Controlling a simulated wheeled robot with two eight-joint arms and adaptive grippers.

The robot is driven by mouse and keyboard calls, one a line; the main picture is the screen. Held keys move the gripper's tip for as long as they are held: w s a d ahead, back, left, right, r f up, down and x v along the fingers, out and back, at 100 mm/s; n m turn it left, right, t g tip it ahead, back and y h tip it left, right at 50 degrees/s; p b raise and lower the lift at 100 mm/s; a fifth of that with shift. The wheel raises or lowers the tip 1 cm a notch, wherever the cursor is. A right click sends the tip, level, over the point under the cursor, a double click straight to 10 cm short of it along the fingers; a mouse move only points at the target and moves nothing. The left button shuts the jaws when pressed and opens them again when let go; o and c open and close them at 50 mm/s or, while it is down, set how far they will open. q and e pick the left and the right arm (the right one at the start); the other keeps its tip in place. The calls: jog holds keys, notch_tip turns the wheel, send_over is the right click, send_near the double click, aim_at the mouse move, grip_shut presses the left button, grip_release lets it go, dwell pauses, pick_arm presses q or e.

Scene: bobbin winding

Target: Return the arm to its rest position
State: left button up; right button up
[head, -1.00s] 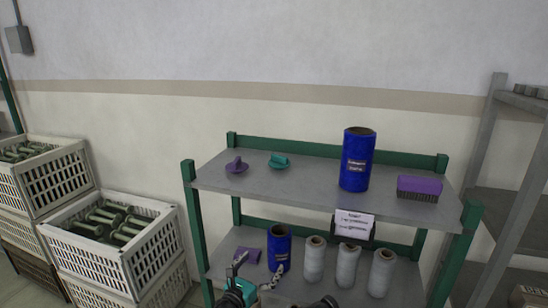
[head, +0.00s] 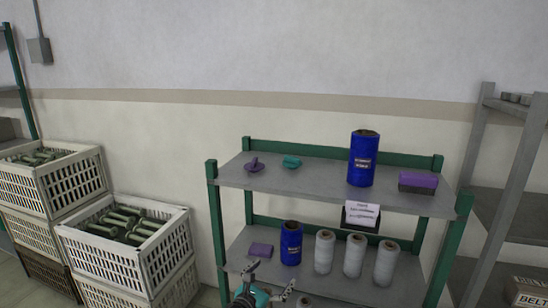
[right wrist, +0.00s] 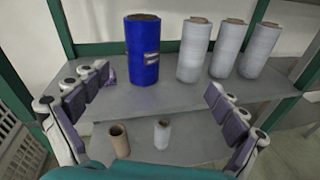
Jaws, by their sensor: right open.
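My right gripper (head: 266,283) is at the bottom of the head view, in front of the shelf rack's lower shelf (head: 240,248). In the right wrist view my right gripper (right wrist: 158,100) shows its two fingers wide apart, with nothing between the pads. Beyond the fingers, a blue cylinder (right wrist: 142,50) and several white spools (right wrist: 193,48) stand upright on a shelf. I see no contact between the fingers and these things. My left gripper is not in view.
White crates (head: 140,262) with green bobbins stand at left. A grey rack (head: 497,180) stands at right. A brown tube (right wrist: 119,140) stands lower down.

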jog(key=s+d+r+m+g+y, duration=0.3)
jog(key=s+d+m+g, duration=0.3)
jog(key=s+d+m, duration=0.9)
jog(key=s+d+f+m+y, duration=0.1)
jog(key=s+f+m+y, duration=0.1)
jog(key=s+m, duration=0.4)
jog(key=s+d+f+m+g+y, duration=0.1)
jog(key=s+d+f+m+y, duration=0.1)
jog(key=s+m, duration=0.5)
jog(key=s+y, duration=0.1)
jog(key=s, duration=0.3)
jog(key=shift+s, duration=0.2)
